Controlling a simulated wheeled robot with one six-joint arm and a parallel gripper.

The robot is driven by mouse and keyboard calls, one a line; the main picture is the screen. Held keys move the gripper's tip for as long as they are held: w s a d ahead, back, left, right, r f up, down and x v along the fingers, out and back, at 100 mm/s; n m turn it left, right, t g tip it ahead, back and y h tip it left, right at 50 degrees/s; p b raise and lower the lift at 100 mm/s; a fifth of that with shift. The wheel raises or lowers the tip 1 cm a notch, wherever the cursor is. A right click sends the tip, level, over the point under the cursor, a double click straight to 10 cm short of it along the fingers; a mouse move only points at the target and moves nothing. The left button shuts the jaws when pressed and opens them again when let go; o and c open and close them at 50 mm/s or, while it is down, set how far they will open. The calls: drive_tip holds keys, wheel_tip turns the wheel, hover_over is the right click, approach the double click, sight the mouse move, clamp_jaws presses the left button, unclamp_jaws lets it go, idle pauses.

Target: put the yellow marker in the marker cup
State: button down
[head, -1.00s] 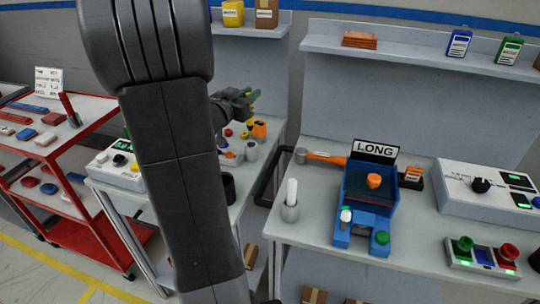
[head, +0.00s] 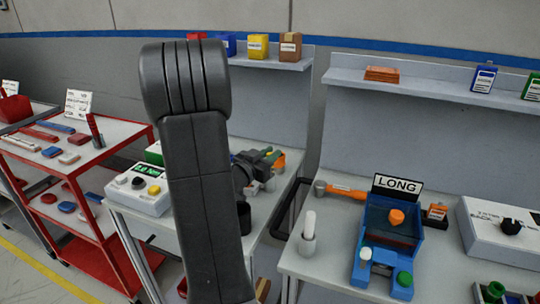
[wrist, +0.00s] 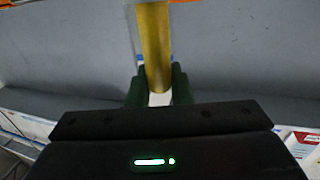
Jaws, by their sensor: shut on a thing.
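My gripper (wrist: 158,82) is shut on the yellow marker (wrist: 154,42), which stands out lengthwise beyond the green fingertips in the wrist view. In the head view my gripper (head: 270,158) is over the back of the left table, partly behind my arm; the marker cannot be made out there. A dark cup (head: 244,215) stands on that table, partly hidden by my arm. A grey cup (head: 307,246) with a white stick upright in it stands on the right table. I cannot tell for sure which is the marker cup.
The left table holds a white control box (head: 138,192). The right table holds a blue fixture (head: 372,262) under a LONG sign (head: 397,184), a hammer (head: 345,190) and a white panel box (head: 500,222). A red cart (head: 75,165) stands at the left.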

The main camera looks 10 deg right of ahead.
drive_tip(key=shift+f, duration=0.2)
drive_tip(key=c, duration=1.3)
unclamp_jaws()
drive_tip(key=shift+r, duration=0.1)
drive_tip(key=shift+r, duration=0.15)
drive_tip(key=v, duration=1.2)
